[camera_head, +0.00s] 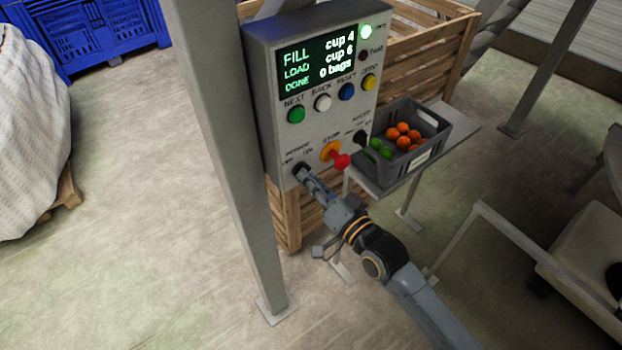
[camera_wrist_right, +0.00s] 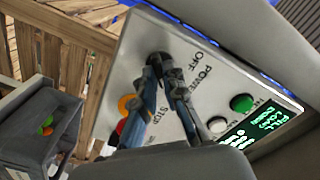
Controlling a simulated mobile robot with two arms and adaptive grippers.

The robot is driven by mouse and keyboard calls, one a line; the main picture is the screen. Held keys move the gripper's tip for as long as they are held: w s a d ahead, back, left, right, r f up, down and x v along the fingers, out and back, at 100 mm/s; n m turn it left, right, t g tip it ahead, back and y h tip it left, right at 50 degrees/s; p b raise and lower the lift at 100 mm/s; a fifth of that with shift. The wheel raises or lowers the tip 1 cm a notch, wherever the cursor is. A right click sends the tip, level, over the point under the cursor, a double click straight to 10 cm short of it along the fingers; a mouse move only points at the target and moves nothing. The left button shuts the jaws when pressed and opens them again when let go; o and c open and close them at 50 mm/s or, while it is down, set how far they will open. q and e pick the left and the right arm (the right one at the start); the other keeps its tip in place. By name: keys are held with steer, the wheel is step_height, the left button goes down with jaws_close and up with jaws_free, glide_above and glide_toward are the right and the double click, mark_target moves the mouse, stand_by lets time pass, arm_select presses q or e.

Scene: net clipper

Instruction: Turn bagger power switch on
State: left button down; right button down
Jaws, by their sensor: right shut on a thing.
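The bagger's grey control box (camera_head: 318,128) stands at the upper middle of the head view. Its power switch (camera_head: 298,168), a dark knob under a POWER label, sits at the lower left of the panel, with OFF lettered at its side. My right gripper (camera_head: 303,173) reaches the panel from below and is shut on this knob. In the right wrist view the two fingers (camera_wrist_right: 164,68) meet at the dark knob (camera_wrist_right: 157,58), next to the OFF and POWER lettering. The fingers hide much of the knob, so its exact setting is unclear. My left gripper is not in view.
A red-tipped stop button (camera_head: 341,161) is close right of the gripper. Beyond it are another black knob (camera_head: 360,138) and a grey crate (camera_head: 415,165) of orange and green balls. The screen (camera_head: 316,67) is lit. A grey post (camera_head: 222,150) stands left of the box.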

steer(key=c, duration=1.4)
jaws_free()
steer(key=v, duration=1.2)
steer(key=shift+f, duration=0.1)
